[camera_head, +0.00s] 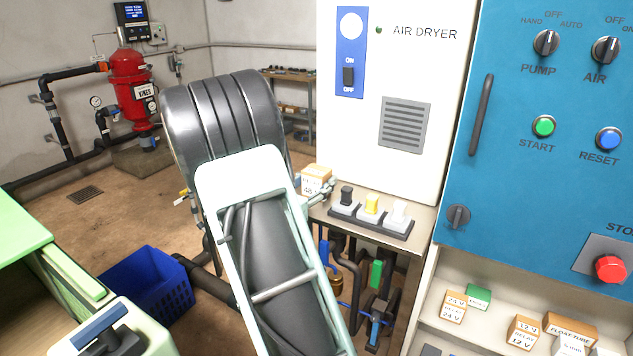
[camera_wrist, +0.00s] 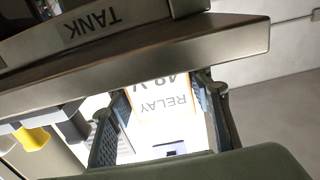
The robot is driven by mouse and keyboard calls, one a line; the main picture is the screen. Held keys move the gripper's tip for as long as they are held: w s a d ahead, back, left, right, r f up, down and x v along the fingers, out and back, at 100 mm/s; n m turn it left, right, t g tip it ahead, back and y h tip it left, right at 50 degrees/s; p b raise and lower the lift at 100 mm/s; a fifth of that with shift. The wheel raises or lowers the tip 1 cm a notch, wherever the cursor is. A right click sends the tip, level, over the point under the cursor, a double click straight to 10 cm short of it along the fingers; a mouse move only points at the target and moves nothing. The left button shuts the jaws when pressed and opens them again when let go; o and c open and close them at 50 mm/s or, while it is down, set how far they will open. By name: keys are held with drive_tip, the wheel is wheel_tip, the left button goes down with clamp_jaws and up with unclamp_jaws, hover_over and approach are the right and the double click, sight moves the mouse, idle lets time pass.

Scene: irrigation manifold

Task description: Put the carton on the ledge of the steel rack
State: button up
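The carton (camera_head: 313,178) is a small white-and-orange box marked RELAY 48 V. It is at the left end of the top of the steel rack (camera_head: 389,243). In the wrist view the carton (camera_wrist: 168,104) is upside down between the two fingers of my gripper (camera_wrist: 163,125), which press close on its sides. The steel edge with the TANK label (camera_wrist: 150,55) covers part of the carton, so I cannot tell whether its base touches the ledge. In the head view my gripper (camera_head: 322,189) is mostly hidden by the carton and my arm.
A tray of black, yellow and white switches (camera_head: 370,206) stands on the rack just right of the carton. The white air dryer cabinet (camera_head: 385,90) rises behind it. Valves and pipes (camera_head: 376,300) are below. A blue crate (camera_head: 150,285) is on the floor at left.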

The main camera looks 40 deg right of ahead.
drive_tip(key=shift+o, duration=1.4)
drive_tip(key=shift+r, duration=0.1)
drive_tip(key=shift+r+p, duration=0.25)
drive_tip(key=shift+p, duration=0.05)
drive_tip(key=b+v, duration=0.2)
drive_tip(key=v, duration=1)
drive_tip(key=shift+f, duration=0.2)
